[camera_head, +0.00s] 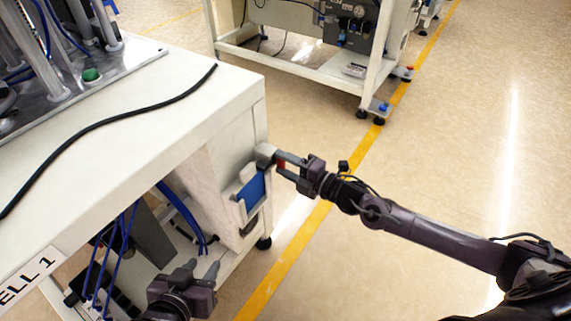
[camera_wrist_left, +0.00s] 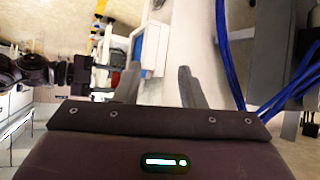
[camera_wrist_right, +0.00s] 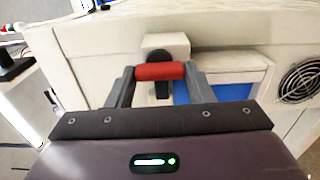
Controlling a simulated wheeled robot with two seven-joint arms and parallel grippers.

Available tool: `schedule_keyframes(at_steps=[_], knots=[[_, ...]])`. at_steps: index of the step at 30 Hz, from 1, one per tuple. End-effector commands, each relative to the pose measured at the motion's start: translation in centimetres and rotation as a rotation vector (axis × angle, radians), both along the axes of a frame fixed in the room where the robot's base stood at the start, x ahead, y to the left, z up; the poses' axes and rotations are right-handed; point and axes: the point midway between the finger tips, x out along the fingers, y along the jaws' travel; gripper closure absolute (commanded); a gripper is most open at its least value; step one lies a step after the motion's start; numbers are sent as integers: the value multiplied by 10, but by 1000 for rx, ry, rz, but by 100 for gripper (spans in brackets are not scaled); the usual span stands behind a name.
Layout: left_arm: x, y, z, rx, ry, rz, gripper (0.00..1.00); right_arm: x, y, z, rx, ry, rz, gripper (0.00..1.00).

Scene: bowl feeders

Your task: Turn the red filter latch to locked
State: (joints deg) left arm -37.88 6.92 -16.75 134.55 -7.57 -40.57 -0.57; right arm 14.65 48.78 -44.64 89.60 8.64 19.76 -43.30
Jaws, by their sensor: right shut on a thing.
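The red filter latch (camera_wrist_right: 160,71) is a short red bar in front of a dark round pivot (camera_wrist_right: 166,55) on the machine's pale side panel. My right gripper (camera_wrist_right: 159,73) is shut on it, one finger at each end of the bar. In the head view the latch (camera_head: 281,164) shows as a small red patch between the fingers of my right gripper (camera_head: 284,167). My left gripper (camera_head: 206,269) is open and empty, low beside the cell's lower frame; its two spread fingers also show in the left wrist view (camera_wrist_left: 160,85).
A vent fan (camera_wrist_right: 299,80) is at the right in the right wrist view. Blue hoses (camera_head: 183,213) hang near my left gripper. A black cable (camera_head: 120,117) lies on the white tabletop (camera_head: 165,140). Open floor lies to the right.

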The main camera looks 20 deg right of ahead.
Motion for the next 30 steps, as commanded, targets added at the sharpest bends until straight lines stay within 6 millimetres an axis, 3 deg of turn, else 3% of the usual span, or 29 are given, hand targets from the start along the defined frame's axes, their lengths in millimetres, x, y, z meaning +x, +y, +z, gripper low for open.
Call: schedule_keyframes(at_steps=[5,6,10,21,30], knots=[[0,0,-1,0,2,-1,64,-1,0,-2,-4,2,1,75],[0,0,-1,1,3,-1,64,-1,0,-2,-4,2,1,47],[-1,0,-2,2,6,-1,64,-1,0,-1,-3,2,1,31],[-2,0,-4,7,19,-2,64,-3,-3,-1,-1,3,0,31],[-45,10,-47,101,259,-23,64,-30,-23,-1,-3,4,0,31]])
